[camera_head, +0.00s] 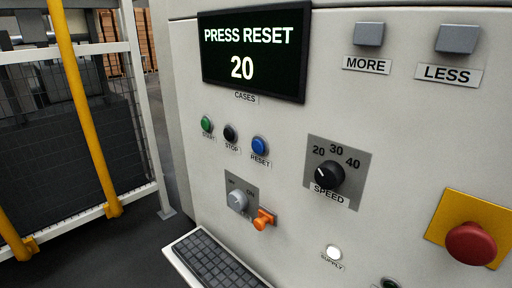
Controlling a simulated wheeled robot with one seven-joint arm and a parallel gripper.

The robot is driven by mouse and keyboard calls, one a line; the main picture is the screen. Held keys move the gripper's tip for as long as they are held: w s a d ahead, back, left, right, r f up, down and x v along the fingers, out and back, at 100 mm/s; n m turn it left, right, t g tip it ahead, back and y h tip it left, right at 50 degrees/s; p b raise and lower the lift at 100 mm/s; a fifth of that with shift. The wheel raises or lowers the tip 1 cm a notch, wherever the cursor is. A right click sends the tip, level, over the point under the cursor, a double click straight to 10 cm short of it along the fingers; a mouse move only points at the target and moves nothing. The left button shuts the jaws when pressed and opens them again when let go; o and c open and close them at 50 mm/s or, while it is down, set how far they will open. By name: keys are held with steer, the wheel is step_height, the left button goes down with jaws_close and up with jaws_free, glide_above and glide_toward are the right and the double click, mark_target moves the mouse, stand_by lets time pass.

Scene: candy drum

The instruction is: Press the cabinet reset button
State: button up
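The blue reset button (260,146) is on the pale cabinet front (300,118), above a label reading RESET. It is the rightmost of a row of three small buttons. The black stop button (230,133) and the green start button (207,123) are to its left. The display (255,52) above them reads "PRESS RESET 20", with a CASES label under it. My gripper is not in view, and nothing covers the reset button.
A speed knob (328,175), a key switch (238,200) with an orange piece (263,219), and a red mushroom button (471,243) stick out. MORE (369,34) and LESS (457,39) buttons are upper right. A keyboard (215,264) juts below. A fence with a yellow post (84,110) stands left.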

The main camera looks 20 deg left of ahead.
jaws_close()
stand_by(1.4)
